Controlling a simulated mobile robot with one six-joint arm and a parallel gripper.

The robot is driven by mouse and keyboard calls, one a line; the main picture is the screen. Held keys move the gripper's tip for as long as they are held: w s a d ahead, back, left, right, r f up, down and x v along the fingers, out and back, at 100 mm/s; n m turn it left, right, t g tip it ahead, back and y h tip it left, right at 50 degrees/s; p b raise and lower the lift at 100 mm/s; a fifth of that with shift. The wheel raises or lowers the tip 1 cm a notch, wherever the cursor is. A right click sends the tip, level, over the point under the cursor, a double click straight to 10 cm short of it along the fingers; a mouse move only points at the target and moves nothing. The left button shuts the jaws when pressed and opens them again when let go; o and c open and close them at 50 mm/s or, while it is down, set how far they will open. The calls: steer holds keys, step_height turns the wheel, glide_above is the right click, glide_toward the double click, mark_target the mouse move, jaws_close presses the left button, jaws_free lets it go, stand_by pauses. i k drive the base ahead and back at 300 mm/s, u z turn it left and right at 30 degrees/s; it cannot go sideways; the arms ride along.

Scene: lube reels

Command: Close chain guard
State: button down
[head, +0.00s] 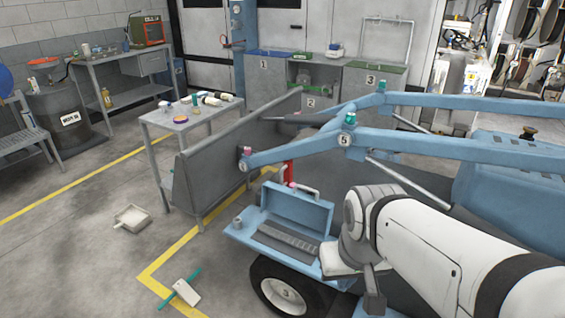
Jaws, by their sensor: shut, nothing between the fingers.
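A blue open box on the side of the blue machine looks like the chain guard. Its lid (297,208) stands raised, with a pale bar handle (297,186) at its top. A dark ridged strip, perhaps the chain (285,241), lies uncovered in front of the lid on the blue tray (246,236). My arm comes in from the lower right. My gripper (372,300) is at the right end of the tray, pointing down, shut and empty. It is apart from the lid. My wrist partly hides the tray's right end, and the fingertips show poorly.
Blue lift arms (430,143) cross above the box on the right. A grey bucket (225,160) is behind it, and a wheel (285,294) below. A tray (132,218) and a teal-handled tool (183,290) lie on the floor. The floor at left is mostly clear.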

mark_target(316, 213)
steer(key=z, duration=0.15)
steer(key=i, duration=0.9)
steer(key=u, duration=0.05)
